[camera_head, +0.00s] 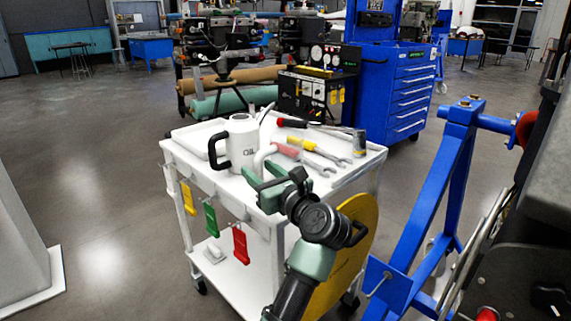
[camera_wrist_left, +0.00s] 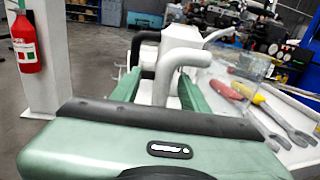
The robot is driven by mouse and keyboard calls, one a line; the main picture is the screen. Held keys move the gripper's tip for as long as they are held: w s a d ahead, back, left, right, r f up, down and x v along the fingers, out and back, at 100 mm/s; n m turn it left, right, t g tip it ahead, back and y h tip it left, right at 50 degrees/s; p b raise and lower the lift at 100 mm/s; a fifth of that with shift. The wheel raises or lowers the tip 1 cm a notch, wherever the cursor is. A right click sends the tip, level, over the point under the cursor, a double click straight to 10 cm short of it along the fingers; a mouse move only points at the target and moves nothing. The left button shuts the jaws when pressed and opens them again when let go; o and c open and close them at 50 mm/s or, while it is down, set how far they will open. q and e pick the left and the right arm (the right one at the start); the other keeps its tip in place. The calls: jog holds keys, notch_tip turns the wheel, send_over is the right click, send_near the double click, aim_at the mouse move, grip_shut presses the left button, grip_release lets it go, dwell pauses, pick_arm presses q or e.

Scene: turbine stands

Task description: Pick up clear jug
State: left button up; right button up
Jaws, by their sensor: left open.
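The clear jug (camera_head: 262,157) stands on the white cart's top; its pale curved handle shows, while its see-through body is hard to make out. In the left wrist view the handle (camera_wrist_left: 180,62) rises between my fingers, with the transparent body (camera_wrist_left: 236,68) behind it to the right. My left gripper (camera_head: 270,184) is open at the cart's near edge, its green fingers on either side of the handle. Whether either finger touches it, I cannot tell. My right gripper is not in view.
A white OIL jug (camera_head: 241,143) with a black handle stands close beside the clear jug. A red-handled tool (camera_head: 291,123), a yellow-handled wrench (camera_head: 303,144) and a small can (camera_head: 359,144) lie or stand on the cart (camera_head: 357,172). A blue stand (camera_head: 447,190) is at right.

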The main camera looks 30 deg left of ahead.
pick_arm(q)
jog(key=x, duration=0.4)
jog(key=shift+w+a+f, duration=0.1)
jog(key=shift+w+f, duration=0.2)
grip_shut()
dwell(1.1)
